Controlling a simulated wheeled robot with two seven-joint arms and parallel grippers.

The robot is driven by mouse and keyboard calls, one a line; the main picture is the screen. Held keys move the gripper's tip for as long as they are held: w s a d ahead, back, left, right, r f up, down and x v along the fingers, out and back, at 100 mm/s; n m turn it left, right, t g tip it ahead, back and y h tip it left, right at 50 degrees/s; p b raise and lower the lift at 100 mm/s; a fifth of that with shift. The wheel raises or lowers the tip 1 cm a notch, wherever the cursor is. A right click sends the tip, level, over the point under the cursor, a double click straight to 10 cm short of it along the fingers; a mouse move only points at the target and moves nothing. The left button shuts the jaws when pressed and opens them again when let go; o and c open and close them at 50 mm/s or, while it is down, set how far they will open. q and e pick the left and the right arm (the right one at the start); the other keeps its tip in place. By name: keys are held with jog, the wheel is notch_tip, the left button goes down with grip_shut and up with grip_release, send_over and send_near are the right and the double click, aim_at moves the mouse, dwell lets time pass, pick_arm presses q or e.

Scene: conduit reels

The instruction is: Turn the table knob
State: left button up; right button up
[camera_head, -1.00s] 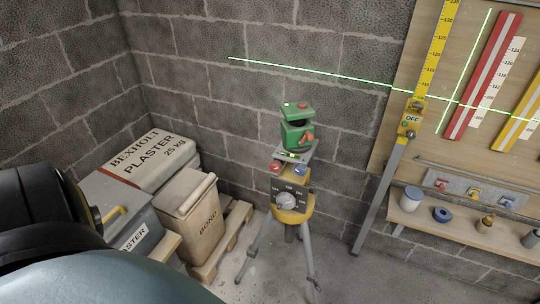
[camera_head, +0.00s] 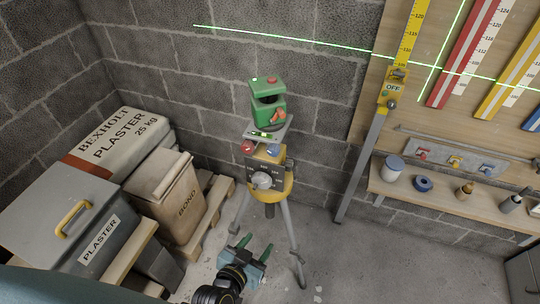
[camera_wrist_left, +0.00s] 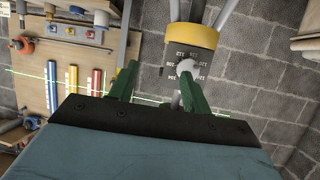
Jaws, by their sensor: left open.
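A yellow-headed tripod (camera_head: 279,187) stands before the block wall with a green laser level (camera_head: 267,104) on its top plate. A pale round knob (camera_head: 262,181) sits on a dark numbered dial plate (camera_head: 276,168) at the front of the head; it also shows in the left wrist view (camera_wrist_left: 187,66). A red knob (camera_head: 246,147) and a blue knob (camera_head: 273,149) sit just above. My left gripper (camera_head: 255,246) is open and empty, below the dial knob and apart from it. In the left wrist view, its right green finger overlaps the knob's lower edge. My right gripper is not in view.
A grey case (camera_head: 65,215), plaster bags (camera_head: 118,140) and a Bond sack (camera_head: 183,200) crowd the left on pallets. A rule post (camera_head: 362,165) and a shelf (camera_head: 440,205) stand right. Floor right of the tripod is clear.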

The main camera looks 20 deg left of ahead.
aim_at(272, 154)
pick_arm(q)
jog(key=w+a+r+n+t+y, duration=0.1)
jog(key=w+r+t, duration=0.1)
jog(key=r, duration=0.6)
jog(key=w+a+r+t+y, duration=0.1)
jog(key=w+r+t, duration=0.15)
jog(key=r, duration=0.65)
jog(key=w, duration=1.3)
jog(key=shift+d, duration=0.2)
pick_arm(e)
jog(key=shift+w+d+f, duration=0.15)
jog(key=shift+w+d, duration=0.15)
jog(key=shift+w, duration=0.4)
pick_arm(q)
jog(key=c, duration=1)
jog(key=shift+n, duration=0.3)
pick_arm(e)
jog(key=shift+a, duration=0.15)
